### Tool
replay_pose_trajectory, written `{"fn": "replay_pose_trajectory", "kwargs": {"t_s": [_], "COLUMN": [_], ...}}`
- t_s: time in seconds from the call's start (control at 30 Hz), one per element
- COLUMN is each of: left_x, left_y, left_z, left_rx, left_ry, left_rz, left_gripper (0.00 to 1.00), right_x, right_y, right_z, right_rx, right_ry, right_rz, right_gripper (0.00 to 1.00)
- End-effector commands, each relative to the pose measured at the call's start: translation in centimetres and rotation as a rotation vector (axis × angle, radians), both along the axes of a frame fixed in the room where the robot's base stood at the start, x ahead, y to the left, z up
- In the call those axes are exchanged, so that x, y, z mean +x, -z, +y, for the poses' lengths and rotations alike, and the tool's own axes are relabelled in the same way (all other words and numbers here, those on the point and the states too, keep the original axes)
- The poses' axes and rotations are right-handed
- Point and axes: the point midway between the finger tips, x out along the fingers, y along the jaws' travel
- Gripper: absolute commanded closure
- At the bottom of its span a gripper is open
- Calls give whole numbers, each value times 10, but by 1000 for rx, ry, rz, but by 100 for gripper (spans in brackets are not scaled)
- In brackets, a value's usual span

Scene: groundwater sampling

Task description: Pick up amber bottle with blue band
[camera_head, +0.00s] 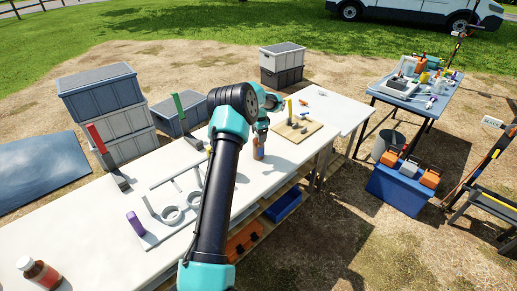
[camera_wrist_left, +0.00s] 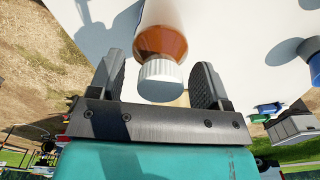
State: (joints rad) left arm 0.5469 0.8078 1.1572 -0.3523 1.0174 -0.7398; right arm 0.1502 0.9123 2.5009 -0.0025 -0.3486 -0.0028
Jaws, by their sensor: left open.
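An amber bottle (camera_head: 258,153) stands on the white table below my left gripper (camera_head: 260,138). In the left wrist view the amber bottle (camera_wrist_left: 160,42) has a white ribbed cap and a pale label at the top edge. I cannot make out a blue band on it. My left gripper (camera_wrist_left: 160,82) is open, with one finger on each side of the bottle's cap and neck and a gap on both sides. My right gripper is not in view.
A holder with rings (camera_head: 172,214) and a purple block (camera_head: 134,222) lie left of my arm. Upright red-handled (camera_head: 96,138) and green-handled (camera_head: 178,104) items stand along the back edge. A wooden board (camera_head: 298,128) with small items lies beyond the bottle.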

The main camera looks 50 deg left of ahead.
Motion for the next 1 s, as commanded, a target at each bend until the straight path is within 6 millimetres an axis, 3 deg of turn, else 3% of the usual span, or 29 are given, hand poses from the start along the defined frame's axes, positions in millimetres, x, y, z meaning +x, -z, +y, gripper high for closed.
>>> {"fn": "replay_pose_trajectory", "kwargs": {"t_s": [0.07, 0.77, 1.0], "left_x": [0, 0, 0], "left_y": [0, 1, 2], "left_z": [0, 0, 0], "left_rx": [0, -1, -2], "left_ry": [0, 0, 0], "left_rz": [0, 1, 2], "left_gripper": [32, 99, 100], "right_x": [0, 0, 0], "right_y": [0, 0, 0], "right_z": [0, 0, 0], "right_rx": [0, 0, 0], "right_ry": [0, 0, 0], "right_rz": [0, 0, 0], "right_gripper": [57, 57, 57]}}
